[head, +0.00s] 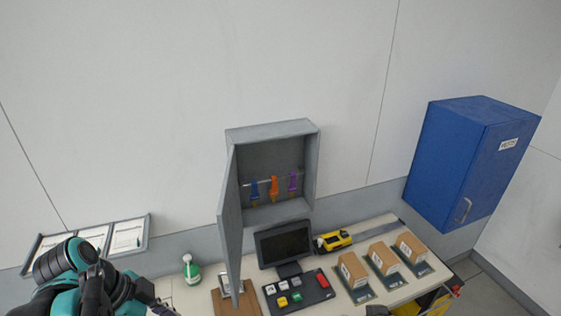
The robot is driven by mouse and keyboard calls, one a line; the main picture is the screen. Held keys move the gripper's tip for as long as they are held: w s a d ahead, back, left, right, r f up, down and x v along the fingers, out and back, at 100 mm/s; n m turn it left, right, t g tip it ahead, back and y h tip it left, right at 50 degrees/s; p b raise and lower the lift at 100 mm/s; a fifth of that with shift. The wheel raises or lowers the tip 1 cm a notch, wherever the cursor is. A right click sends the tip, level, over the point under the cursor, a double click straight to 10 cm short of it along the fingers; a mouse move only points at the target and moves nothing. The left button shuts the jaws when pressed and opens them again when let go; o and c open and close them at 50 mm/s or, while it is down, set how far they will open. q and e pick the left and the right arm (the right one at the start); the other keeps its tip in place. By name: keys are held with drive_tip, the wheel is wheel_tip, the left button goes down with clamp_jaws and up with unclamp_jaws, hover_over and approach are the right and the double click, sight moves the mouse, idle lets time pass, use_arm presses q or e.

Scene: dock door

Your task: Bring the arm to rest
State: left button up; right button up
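My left arm (70,268), teal and black, comes in at the lower left, in front of the wall and the left end of the worktop. A dark part at its end, likely my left gripper (160,307), is cut off by the bottom edge, so its fingers do not show clearly. I cannot see whether it is open or shut, or whether it holds anything.
An open grey key cabinet (272,160) holds blue, orange and purple tags; its door (231,225) juts forward. The worktop (205,300) bears a green-white bottle (191,270), monitor (285,243), button panel (297,292), yellow scanner (334,241) and cartons (382,258). A blue cabinet (450,150) hangs right.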

use_arm(q)
drive_tip(key=w+d+f+n+t+y+b, duration=0.1)
drive_tip(key=f+n+b, duration=0.3)
drive_tip(key=f+b, duration=0.6)
drive_tip(key=w+d+f+n+t+y+b, duration=0.1)
drive_tip(key=f+n+b, duration=0.4)
drive_tip(key=f+b, duration=0.6)
drive_tip(key=w+d+f+n+t+y+b, duration=0.2)
drive_tip(key=f+b, duration=0.8)
drive_tip(key=f, duration=0.8)
drive_tip(key=w+n+t, duration=0.1)
drive_tip(key=n, duration=0.1)
drive_tip(key=shift+w+n, duration=0.3)
drive_tip(key=shift+w, duration=0.05)
use_arm(e)
wheel_tip(320, 180, down, 32)
drive_tip(key=w, duration=0.1)
drive_tip(key=shift+f, duration=0.1)
